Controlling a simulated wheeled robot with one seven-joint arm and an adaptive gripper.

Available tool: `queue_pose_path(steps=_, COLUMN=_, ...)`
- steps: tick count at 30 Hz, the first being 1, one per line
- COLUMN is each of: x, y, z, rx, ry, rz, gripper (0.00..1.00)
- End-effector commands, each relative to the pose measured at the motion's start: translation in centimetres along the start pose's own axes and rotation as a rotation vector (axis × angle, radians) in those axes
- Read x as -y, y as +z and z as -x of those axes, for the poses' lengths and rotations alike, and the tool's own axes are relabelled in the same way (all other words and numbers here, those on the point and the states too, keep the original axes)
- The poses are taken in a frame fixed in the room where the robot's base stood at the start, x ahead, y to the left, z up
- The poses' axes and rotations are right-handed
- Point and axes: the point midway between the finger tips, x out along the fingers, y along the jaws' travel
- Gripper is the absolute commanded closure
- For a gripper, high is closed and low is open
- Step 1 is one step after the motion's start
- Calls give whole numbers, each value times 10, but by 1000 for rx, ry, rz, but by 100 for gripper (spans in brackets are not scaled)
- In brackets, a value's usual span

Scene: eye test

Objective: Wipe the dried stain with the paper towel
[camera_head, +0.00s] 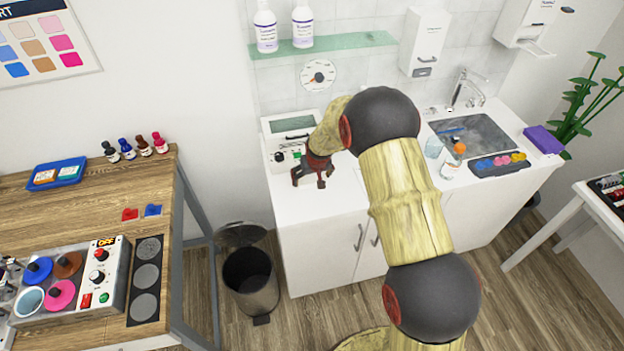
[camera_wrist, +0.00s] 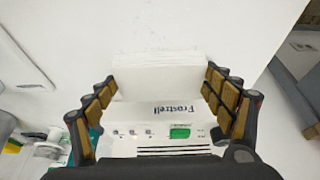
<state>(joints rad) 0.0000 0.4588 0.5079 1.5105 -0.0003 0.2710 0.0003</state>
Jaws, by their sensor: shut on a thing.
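My gripper (camera_head: 308,178) points down over the white counter, left of the sink, in the head view. In the wrist view my gripper (camera_wrist: 159,82) has its jointed fingers on both sides of a flat white folded piece, seemingly the paper towel (camera_wrist: 158,72), and is shut on it. I cannot make out the towel in the head view. Faint small marks show on the white surface beyond the towel in the wrist view; I cannot tell if they are the dried stain. No clear stain shows in the head view, where my arm hides part of the counter.
A white device (camera_head: 290,124) stands behind my gripper; its labelled front (camera_wrist: 165,125) lies close to my fingers. Right are a clear cup (camera_head: 433,147), a bottle (camera_head: 452,161), a dark tray (camera_head: 499,164) and the sink (camera_head: 478,133). A bin (camera_head: 250,280) stands on the floor.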

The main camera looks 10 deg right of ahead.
Motion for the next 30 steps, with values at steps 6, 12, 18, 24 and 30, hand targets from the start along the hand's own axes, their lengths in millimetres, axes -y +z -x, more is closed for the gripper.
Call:
queue_pose_path(steps=6, x=0, y=-10, z=19, rx=1, ry=0, rz=0, gripper=58)
queue_pose_path(steps=12, x=0, y=-18, z=35, rx=1, ry=0, rz=0, gripper=58)
queue_pose_path(steps=18, x=0, y=-27, z=51, rx=0, ry=0, rz=0, gripper=58)
queue_pose_path(steps=24, x=0, y=-35, z=66, rx=1, ry=0, rz=0, gripper=58)
queue_pose_path(steps=30, x=0, y=-37, z=71, rx=2, ry=0, rz=0, gripper=58)
